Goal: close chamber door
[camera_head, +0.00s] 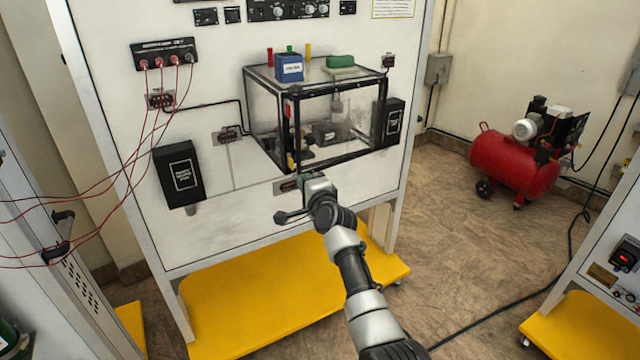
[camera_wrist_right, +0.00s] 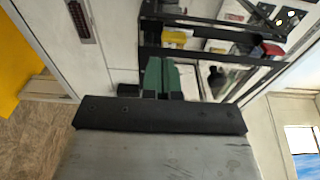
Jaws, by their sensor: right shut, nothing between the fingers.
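The chamber (camera_head: 345,112) is a clear box with a black frame, mounted on the white panel. It also shows in the right wrist view, where its black frame (camera_wrist_right: 205,55) is close beyond the fingers. I cannot tell which framed pane is the door or how far it stands open. My right gripper (camera_head: 313,180) is just below the chamber's lower front edge. Its green fingers (camera_wrist_right: 162,76) are together and empty, near the frame; whether they touch it is unclear. My left gripper is not in view.
A blue box (camera_head: 289,68), a green block (camera_head: 340,62) and small coloured pieces are on the chamber's top. Black boxes flank it. Red wires (camera_head: 135,150) hang at the left. A yellow base (camera_head: 250,290) is below; a red compressor (camera_head: 512,165) stands right.

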